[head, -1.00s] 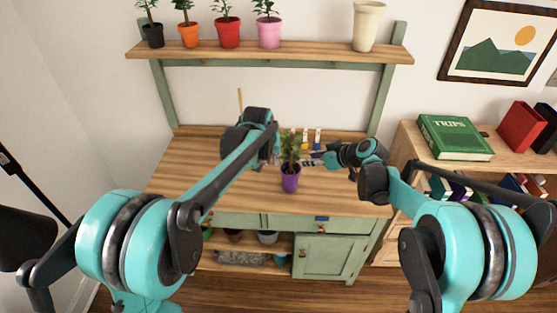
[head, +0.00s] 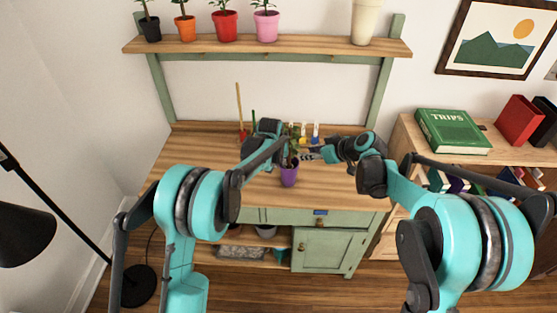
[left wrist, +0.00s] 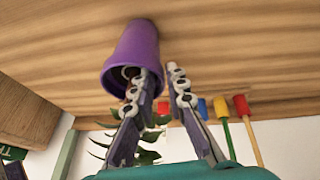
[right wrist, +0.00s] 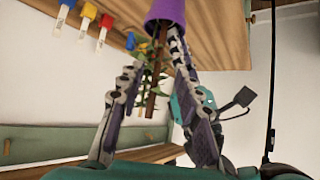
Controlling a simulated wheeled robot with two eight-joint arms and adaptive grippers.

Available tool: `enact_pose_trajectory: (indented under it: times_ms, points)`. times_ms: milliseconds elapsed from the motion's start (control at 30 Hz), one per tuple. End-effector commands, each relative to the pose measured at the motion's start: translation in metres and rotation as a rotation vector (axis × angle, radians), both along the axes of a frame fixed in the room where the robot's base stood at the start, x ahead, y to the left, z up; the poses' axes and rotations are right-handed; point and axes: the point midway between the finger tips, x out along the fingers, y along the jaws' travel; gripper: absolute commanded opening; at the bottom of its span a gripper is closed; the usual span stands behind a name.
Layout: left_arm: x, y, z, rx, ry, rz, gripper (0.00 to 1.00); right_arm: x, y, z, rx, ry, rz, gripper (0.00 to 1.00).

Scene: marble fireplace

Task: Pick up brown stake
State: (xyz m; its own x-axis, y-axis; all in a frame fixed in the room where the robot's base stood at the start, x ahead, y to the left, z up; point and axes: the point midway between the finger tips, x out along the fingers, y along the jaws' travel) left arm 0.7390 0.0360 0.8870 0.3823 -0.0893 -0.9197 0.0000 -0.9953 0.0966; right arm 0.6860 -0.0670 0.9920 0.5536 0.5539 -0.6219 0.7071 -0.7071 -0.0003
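A purple pot (head: 288,176) with a leafy green plant stands on the wooden table. It also shows upside down in the left wrist view (left wrist: 133,48) and at the top of the right wrist view (right wrist: 165,10). A thin brown stake (right wrist: 150,104) runs among the leaves from the pot. My right gripper (right wrist: 156,52) is open, with the stake and leaves between or just behind its fingers; contact is unclear. My left gripper (left wrist: 157,72) is open and empty at the pot's rim, with one finger overlapping the pot's mouth in view. The left forearm hides part of the plant in the head view.
Tools with red (left wrist: 242,104) and green (left wrist: 221,107) parts stand at the table's back. White labels with coloured tops (right wrist: 84,14) are behind the plant. Potted plants and a cream vase (head: 364,20) stand on the shelf above. The table's left side is clear.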

Motion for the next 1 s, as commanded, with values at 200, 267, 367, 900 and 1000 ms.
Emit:
enact_pose_trajectory:
  times_ms: [200,267,367,900,1000]
  points:
    - [0.0,0.0,-0.001,0.0,0.0,0.0,0.14,0.0,0.0,0.0,0.0,0.0,0.0,0.34]
    - [0.0,0.0,-0.001,0.0,0.0,0.0,0.06,0.0,0.0,0.0,0.0,0.0,0.0,0.34]
    - [0.0,0.0,0.0,0.0,0.0,0.0,0.0,0.0,0.0,0.0,0.0,0.0,0.0,0.34]
    - [0.0,0.0,0.0,0.0,0.0,0.0,0.0,-0.027,0.015,0.053,0.057,-0.111,-0.228,0.16]
    - [0.0,0.0,0.0,0.0,0.0,0.0,0.0,-0.039,0.017,0.072,0.094,-0.162,-0.302,0.16]
